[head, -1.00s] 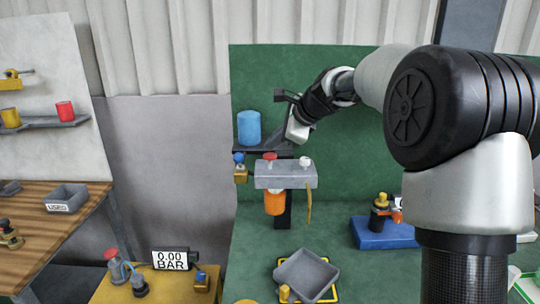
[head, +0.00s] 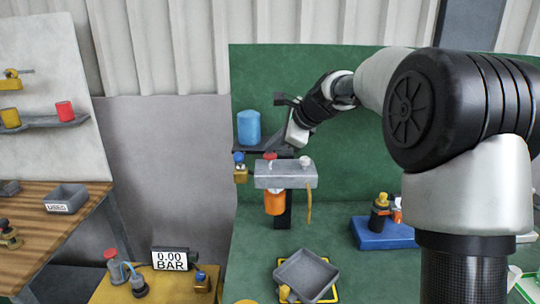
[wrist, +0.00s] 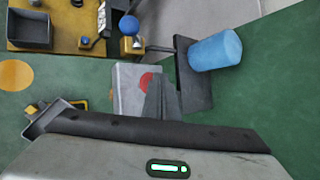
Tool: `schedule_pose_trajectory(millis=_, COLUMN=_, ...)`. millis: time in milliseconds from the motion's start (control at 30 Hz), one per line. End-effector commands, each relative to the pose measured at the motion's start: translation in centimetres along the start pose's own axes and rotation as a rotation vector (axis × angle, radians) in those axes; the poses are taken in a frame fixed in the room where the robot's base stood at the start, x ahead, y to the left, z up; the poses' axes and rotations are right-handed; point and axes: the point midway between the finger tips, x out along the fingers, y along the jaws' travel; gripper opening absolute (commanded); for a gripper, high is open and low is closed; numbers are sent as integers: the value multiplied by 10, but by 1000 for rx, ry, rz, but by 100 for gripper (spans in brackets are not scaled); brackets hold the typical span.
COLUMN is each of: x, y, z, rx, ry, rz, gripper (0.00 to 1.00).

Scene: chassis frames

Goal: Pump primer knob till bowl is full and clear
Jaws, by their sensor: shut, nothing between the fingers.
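The grey filter head (head: 286,178) is mounted in front of the green panel. A red knob (head: 270,156) stands on its left top and a white knob (head: 305,161) on its right top. The orange bowl (head: 275,203) hangs below it; whether its contents are clear I cannot tell. My gripper (head: 295,141) is above and behind the head, between the two knobs in the picture. In the wrist view its shut, empty fingers (wrist: 163,98) overlap the filter head (wrist: 128,88) and partly cover the red knob (wrist: 146,80). I cannot tell whether they touch it. The white knob is hidden there.
A blue cylinder (head: 249,128) stands on a dark shelf behind. A blue-handled valve (head: 240,168) is left of the head. A grey tray (head: 307,273) lies below, and a blue block (head: 382,233) with bottles is at right. A gauge (head: 171,259) reads 0.00 BAR.

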Motion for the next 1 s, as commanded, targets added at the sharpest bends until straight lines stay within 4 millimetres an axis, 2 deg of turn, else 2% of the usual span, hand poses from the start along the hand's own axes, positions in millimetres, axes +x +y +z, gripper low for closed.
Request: schedule_pose_trajectory(millis=1000, x=10, y=8, z=-8, rx=1, ry=2, rz=3, gripper=0)
